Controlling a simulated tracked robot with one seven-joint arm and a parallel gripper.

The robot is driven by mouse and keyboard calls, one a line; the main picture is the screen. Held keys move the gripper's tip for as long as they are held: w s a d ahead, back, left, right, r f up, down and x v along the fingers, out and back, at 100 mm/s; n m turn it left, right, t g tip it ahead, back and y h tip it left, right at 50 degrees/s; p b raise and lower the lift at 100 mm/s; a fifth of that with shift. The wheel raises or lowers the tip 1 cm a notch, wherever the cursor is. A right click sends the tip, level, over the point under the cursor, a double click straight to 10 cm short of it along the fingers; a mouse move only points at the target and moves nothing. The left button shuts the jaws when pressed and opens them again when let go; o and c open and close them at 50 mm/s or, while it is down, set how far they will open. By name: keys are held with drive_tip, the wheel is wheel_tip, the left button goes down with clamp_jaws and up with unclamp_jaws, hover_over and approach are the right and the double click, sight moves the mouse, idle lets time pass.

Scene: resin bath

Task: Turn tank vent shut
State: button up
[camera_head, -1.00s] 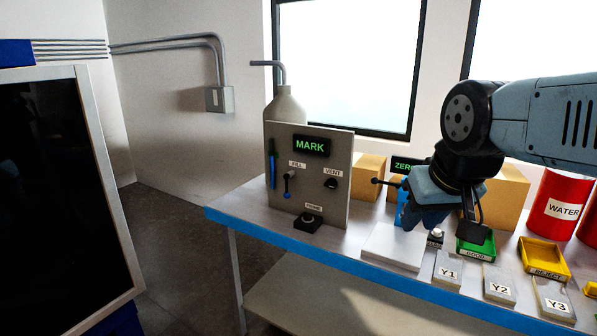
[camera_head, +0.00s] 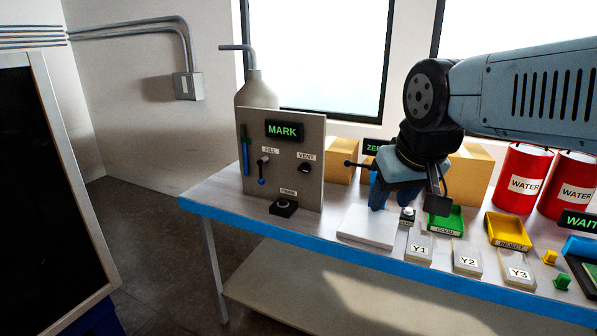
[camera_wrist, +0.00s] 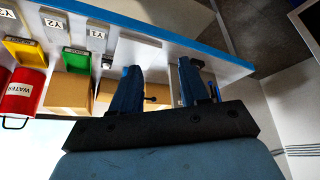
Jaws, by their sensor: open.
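The tank vent is a black knob (camera_head: 304,168) under the VENT label on the grey upright panel (camera_head: 272,207), in the head view. The panel also carries a FILL lever (camera_head: 262,170) and a green MARK display (camera_head: 283,130). A pale tank (camera_head: 255,90) with a bent pipe stands behind it. My gripper (camera_head: 388,200) is to the right of the panel, pointing down over the bench, apart from the knob. It is open and empty; its two blue fingers stand apart in the wrist view (camera_wrist: 155,88). The vent knob is not clear in the wrist view.
A black PRIME button box (camera_head: 284,207) stands before the panel. A white slab (camera_head: 366,228) lies below my gripper. A green GOOD tray (camera_head: 444,221), yellow REJECT tray (camera_head: 508,231), Y-labelled blocks and red WATER drums (camera_head: 522,178) are to the right. A dark screen (camera_head: 45,200) stands left.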

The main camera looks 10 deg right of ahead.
drive_tip(key=o, duration=0.4)
drive_tip(key=w+d+f+n+g+h, duration=0.3)
drive_tip(key=w+d+f+n+h, duration=0.1)
drive_tip(key=w+n+h, duration=0.1)
drive_tip(key=w+n, duration=0.1)
drive_tip(key=w, duration=0.1)
drive_tip(key=shift+w+d+f+n, duration=0.25)
drive_tip(key=shift+w+f+n, duration=0.05)
drive_tip(key=shift+w+f, duration=0.1)
drive_tip(key=n+t+h, duration=0.5)
drive_tip(key=n+t, duration=0.7)
drive_tip(key=n, duration=1)
approach(302, 169)
drive_tip(key=x, duration=0.9)
drive_tip(key=shift+w+d, duration=0.1)
drive_tip(key=shift+d, duration=0.1)
drive_tip(key=shift+c, duration=0.2)
drive_tip(key=c, duration=1)
